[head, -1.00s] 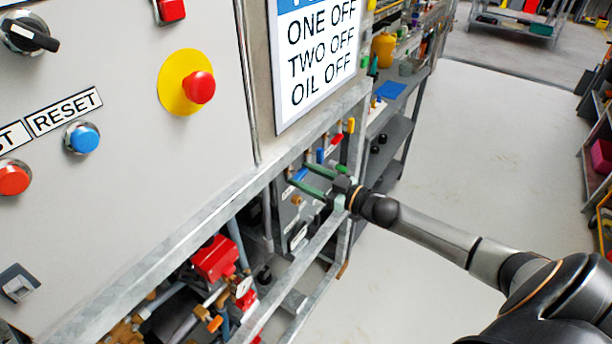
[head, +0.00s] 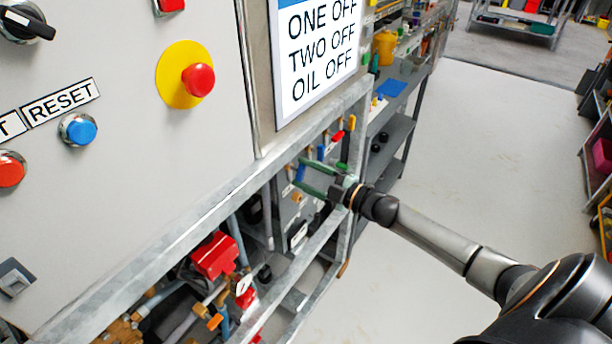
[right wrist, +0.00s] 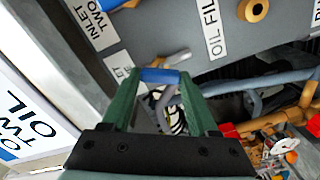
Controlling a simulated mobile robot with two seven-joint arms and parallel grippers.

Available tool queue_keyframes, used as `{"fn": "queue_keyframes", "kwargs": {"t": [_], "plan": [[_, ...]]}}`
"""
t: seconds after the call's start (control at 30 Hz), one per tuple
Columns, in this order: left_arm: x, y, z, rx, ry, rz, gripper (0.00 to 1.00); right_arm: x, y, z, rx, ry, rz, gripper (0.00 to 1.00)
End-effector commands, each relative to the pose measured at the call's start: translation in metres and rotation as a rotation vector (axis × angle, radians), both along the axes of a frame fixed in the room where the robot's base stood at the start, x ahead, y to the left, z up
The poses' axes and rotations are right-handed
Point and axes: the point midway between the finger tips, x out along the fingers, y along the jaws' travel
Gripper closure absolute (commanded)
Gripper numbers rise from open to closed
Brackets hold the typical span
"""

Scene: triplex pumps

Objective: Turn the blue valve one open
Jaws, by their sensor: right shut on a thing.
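A blue valve handle (head: 301,172) sits on the grey valve panel low under the signboard. My right gripper (head: 302,174) reaches it from the right with its two green fingers. In the right wrist view, the blue handle (right wrist: 160,75) lies across between the fingertips of the right gripper (right wrist: 158,78), which is shut on it. A label by the handle is mostly hidden behind a finger; the label above it reads INLET TWO (right wrist: 93,18). A second blue handle (head: 320,152) is farther along the panel. My left gripper is out of view.
A galvanised frame rail (head: 305,262) runs below and beside my right gripper. Red (head: 337,136) and yellow (head: 351,123) handles are farther along. A red part (head: 214,256) and pipes are at lower left. Open floor (head: 480,170) lies to the right.

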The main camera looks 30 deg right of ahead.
Motion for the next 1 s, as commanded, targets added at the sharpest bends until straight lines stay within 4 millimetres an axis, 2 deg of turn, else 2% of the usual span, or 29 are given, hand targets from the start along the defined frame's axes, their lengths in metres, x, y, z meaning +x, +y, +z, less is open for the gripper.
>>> {"fn": "queue_keyframes", "kwargs": {"t": [0.5, 1.0], "plan": [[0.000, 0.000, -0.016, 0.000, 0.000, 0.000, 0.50, 0.000, 0.001, -0.003, -0.365, -0.152, 0.001, 0.96], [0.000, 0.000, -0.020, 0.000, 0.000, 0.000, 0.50, 0.000, 0.001, -0.002, -0.469, -0.193, 0.001, 0.95]]}}
